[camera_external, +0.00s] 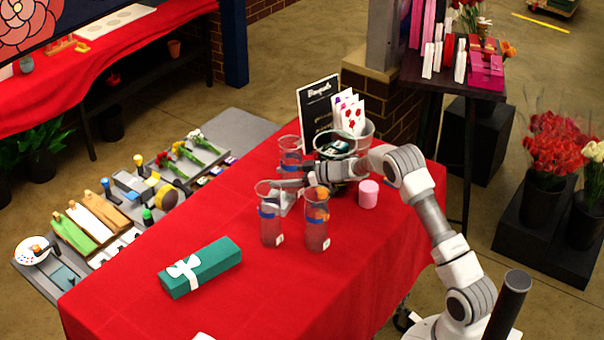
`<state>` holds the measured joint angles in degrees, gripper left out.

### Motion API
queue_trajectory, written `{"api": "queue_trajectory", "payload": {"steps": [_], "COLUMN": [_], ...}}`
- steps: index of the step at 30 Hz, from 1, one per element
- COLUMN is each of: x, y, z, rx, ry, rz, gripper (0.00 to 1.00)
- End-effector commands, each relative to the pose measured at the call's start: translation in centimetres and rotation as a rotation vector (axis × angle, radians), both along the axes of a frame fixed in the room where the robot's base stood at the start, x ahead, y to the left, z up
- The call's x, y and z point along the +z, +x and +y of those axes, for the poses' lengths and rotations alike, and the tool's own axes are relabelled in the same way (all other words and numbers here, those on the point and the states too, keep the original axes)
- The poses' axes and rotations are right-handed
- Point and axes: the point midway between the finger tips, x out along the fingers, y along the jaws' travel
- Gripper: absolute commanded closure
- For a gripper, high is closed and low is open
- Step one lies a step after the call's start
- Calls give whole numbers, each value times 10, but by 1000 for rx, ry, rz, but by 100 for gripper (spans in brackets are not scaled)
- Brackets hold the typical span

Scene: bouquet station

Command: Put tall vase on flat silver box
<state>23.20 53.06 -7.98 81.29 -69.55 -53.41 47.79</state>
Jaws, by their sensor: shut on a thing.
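Three tall clear glass vases with blue bands stand close together near the table's middle: a rear vase (290,146), a front left vase (269,228) and a front right vase (316,235). My gripper (284,178) reaches in from the right, level, and is shut at the rear vase, just behind the rims of the front two. A small silver-grey surface (284,205), which looks like the flat silver box, shows below my gripper between the vases. It is mostly hidden, and I cannot tell whether the rear vase touches it.
A pink cylinder (368,194) stands right of the vases. A black sign (318,108), a card holder and a metal bucket (364,132) stand behind. A green gift box (200,267) lies at front left. The red tablecloth (290,300) is mostly clear in front.

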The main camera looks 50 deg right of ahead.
Motion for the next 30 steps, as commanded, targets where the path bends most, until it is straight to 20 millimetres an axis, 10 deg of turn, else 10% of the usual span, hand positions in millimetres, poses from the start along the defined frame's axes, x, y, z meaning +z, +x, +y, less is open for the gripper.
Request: {"api": "queue_trajectory", "payload": {"steps": [5, 6, 10, 20, 30], "x": [-2, -4, -3, 1, 20], "y": [0, 0, 0, -2, -59], "z": [0, 0, 0, -1, -24], "rx": [0, 0, 1, 0, -4], "ry": [1, 1, 1, 0, 1], "rz": [-3, 1, 1, 1, 2], "gripper": [100, 22, 0, 0, 0]}}
